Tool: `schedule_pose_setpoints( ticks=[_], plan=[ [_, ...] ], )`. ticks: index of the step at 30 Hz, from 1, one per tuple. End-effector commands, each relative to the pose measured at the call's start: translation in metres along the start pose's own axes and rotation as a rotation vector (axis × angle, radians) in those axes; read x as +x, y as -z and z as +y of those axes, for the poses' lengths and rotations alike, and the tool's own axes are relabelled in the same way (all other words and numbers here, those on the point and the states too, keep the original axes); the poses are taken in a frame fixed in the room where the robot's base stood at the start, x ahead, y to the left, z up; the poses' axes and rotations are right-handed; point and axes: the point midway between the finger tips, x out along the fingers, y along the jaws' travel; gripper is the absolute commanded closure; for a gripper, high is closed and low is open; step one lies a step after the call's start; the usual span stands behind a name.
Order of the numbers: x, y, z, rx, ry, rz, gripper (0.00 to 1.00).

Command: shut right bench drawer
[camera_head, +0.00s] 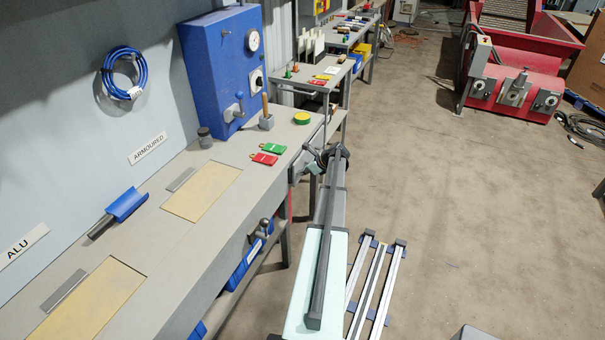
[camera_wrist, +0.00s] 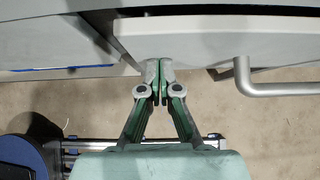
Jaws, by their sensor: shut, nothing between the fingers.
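The drawer (camera_wrist: 215,42) shows in the wrist view as a pale front panel with a silver bar handle (camera_wrist: 278,89) at its right. A dark gap runs along the panel's far edge, beside the grey bench surface. My gripper (camera_wrist: 157,78) is shut and empty, its fingertips at the near edge of the panel, left of the handle. I cannot tell whether they touch it. In the head view the drawer (camera_head: 302,165) is a small grey part at the bench's right end, mostly hidden behind my arm.
A blue box with a gauge (camera_head: 220,65) stands at the wall. Floor to the right is open; a red machine (camera_head: 520,85) stands farther back.

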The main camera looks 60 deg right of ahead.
Motion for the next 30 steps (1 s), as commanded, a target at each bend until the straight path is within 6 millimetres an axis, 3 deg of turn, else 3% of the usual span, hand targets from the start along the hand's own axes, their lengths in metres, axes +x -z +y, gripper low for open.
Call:
schedule_pose_setpoints(
  ticks=[4,11,24,30],
  plan=[
    [0.000,-0.005,-0.001,-0.002,0.002,-0.012,1.00],
    [-0.020,0.015,0.004,-0.007,-0.005,-0.006,1.00],
    [-0.102,0.023,0.004,-0.010,-0.006,-0.004,1.00],
    [-0.120,0.023,0.004,-0.009,-0.008,-0.003,1.00]
  ],
)
